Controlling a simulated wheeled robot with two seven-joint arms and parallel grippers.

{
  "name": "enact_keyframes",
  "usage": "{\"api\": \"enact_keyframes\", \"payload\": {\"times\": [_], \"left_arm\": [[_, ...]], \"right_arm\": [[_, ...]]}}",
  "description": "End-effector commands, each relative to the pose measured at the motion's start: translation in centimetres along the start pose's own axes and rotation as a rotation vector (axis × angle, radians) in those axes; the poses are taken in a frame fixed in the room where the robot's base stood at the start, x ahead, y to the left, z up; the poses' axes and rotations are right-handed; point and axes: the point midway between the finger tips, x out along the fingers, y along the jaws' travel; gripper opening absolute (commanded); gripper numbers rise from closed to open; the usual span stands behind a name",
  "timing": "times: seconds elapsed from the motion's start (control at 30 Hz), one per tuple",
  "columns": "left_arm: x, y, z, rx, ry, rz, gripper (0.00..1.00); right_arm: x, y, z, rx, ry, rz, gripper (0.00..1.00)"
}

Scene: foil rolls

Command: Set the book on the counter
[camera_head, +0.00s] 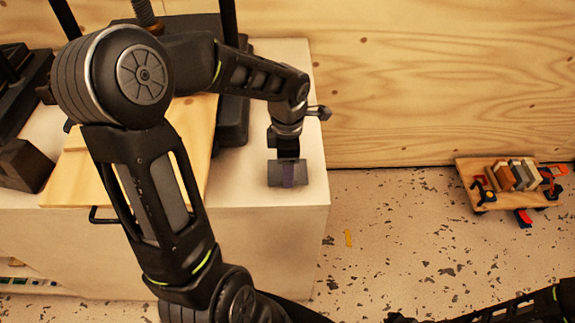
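My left arm reaches across the white counter (262,215). My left gripper (288,174) points down over the counter's right end, near its front corner.
A wooden board (75,180) lies on the counter, partly behind my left arm. Dark equipment (235,115) stands at the back, and a dark block (25,165) at the left. A wooden cart with blocks (483,205) sits on the speckled floor at right.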

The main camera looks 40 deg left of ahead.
Motion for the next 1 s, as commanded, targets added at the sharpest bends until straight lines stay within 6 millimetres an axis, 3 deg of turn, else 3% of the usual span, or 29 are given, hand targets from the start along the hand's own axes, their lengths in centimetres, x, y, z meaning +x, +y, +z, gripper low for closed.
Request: {"api": "enact_keyframes", "payload": {"times": [0.47, 0.5, 0.73, 1.0], "left_arm": [[1.26, 0.02, 0.02, 0.0, -0.001, 0.001, 0.19], [1.08, 0.02, 0.01, 0.0, -0.001, 0.001, 0.64], [1.05, 0.01, 0.0, 0.0, -0.001, 0.001, 0.82], [0.97, 0.0, 0.01, 0.0, -0.001, 0.001, 0.83]], "right_arm": [[0.43, 0.14, -0.04, -0.001, 0.001, -0.001, 0.0], [0.26, 0.07, -0.04, -0.001, 0.001, -0.001, 0.0], [0.21, 0.05, -0.03, -0.001, 0.001, -0.001, 0.0], [0.14, 0.03, -0.03, -0.001, 0.001, -0.001, 0.0]]}}
